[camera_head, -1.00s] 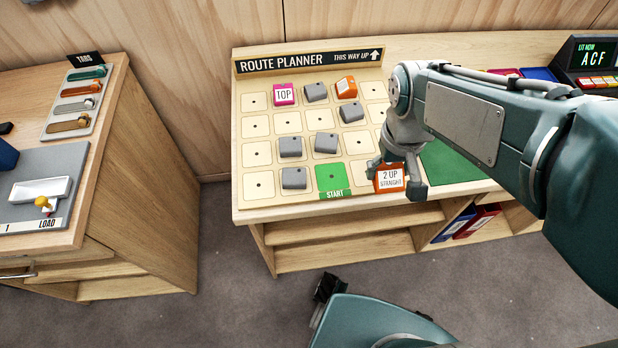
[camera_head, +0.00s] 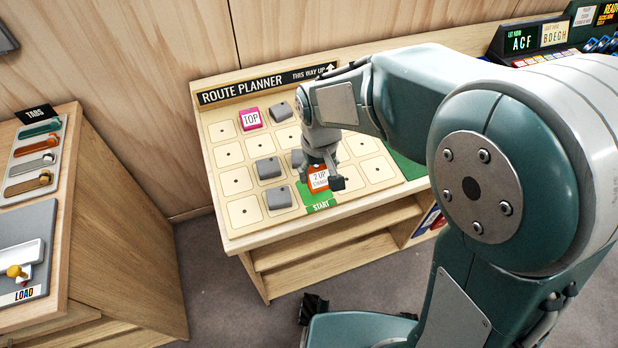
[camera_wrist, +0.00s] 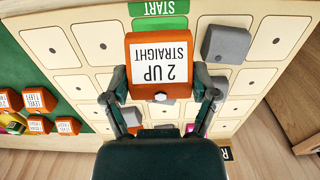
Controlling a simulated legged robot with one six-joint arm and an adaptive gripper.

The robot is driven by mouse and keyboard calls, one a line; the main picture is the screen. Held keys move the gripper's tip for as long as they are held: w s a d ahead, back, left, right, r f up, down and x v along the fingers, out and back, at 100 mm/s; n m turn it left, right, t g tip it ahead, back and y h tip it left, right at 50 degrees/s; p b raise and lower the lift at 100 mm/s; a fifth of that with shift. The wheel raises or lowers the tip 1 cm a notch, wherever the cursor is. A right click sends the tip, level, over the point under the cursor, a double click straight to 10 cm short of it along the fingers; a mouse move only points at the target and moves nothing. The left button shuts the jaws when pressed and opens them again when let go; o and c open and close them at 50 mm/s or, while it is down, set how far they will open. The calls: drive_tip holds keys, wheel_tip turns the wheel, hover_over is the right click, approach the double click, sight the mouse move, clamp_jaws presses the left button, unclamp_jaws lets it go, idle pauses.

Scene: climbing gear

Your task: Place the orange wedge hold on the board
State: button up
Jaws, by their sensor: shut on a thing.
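The orange wedge hold (camera_head: 318,178), with a white "2 UP STRAIGHT" label, is in my gripper (camera_head: 326,172), which is shut on it. In the head view it overlaps the green START square (camera_head: 320,205) of the route planner board (camera_head: 243,212). In the wrist view the hold (camera_wrist: 160,45) is between the two fingers of my gripper (camera_wrist: 161,88), and the START label (camera_wrist: 158,9) shows beyond it. I cannot tell whether the hold touches the board. My arm hides the board's upper right part.
Grey holds sit on the board, one left of START (camera_head: 277,198), one above that (camera_head: 268,168) and one in the top row (camera_head: 280,111). A pink TOP hold (camera_head: 250,118) is beside it. Several orange holds (camera_wrist: 38,98) lie on a green mat (camera_wrist: 85,127).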

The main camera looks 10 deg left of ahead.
sight(318, 173)
drive_tip(key=shift+w+a+f, duration=0.2)
drive_tip(key=shift+w+f, duration=0.15)
drive_tip(key=shift+f, duration=0.25)
drive_tip(key=shift+w+a+f, duration=0.15)
drive_tip(key=shift+w+f, duration=0.15)
drive_tip(key=shift+f, duration=0.25)
drive_tip(key=shift+w+d+f, duration=0.15)
drive_tip(key=shift+w+f, duration=0.15)
drive_tip(key=shift+f, duration=0.1)
drive_tip(key=f, duration=0.1)
drive_tip(key=a+f, duration=0.1)
drive_tip(key=f, duration=0.1)
drive_tip(key=shift+f, duration=0.15)
drive_tip(key=shift+w+a+f, duration=0.1)
drive_tip(key=shift+a, duration=0.1)
drive_tip(key=shift+d, duration=0.2)
drive_tip(key=o, duration=1)
drive_tip(key=shift+d, duration=0.2)
drive_tip(key=shift+a, duration=0.15)
drive_tip(key=shift+a, duration=0.1)
